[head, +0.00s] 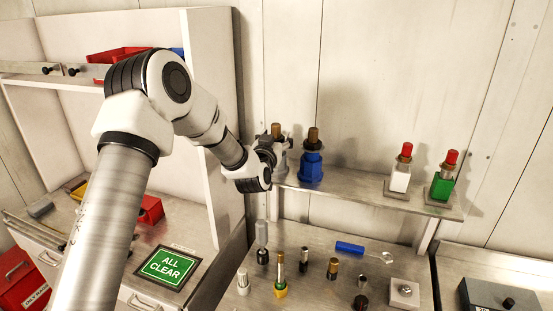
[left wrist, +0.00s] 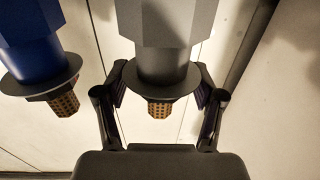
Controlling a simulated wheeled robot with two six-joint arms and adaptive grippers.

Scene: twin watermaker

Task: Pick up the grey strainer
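The grey strainer (head: 282,161) stands on the back shelf in the head view, partly hidden behind my left gripper (head: 270,146). In the left wrist view the grey strainer (left wrist: 164,68) appears inverted, with a dark flange and a brown perforated tip, between the fingers of my left gripper (left wrist: 161,88). The fingers are spread on either side of it, with gaps visible by the tip. Whether either finger touches it is unclear. My right gripper is not in view.
A blue strainer (head: 311,166) stands close to the right of the grey one. White (head: 400,178) and green (head: 442,187) red-topped units stand farther right on the shelf (head: 350,190). Several small fittings stand on the bench below. A cabinet side panel (head: 214,60) rises left.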

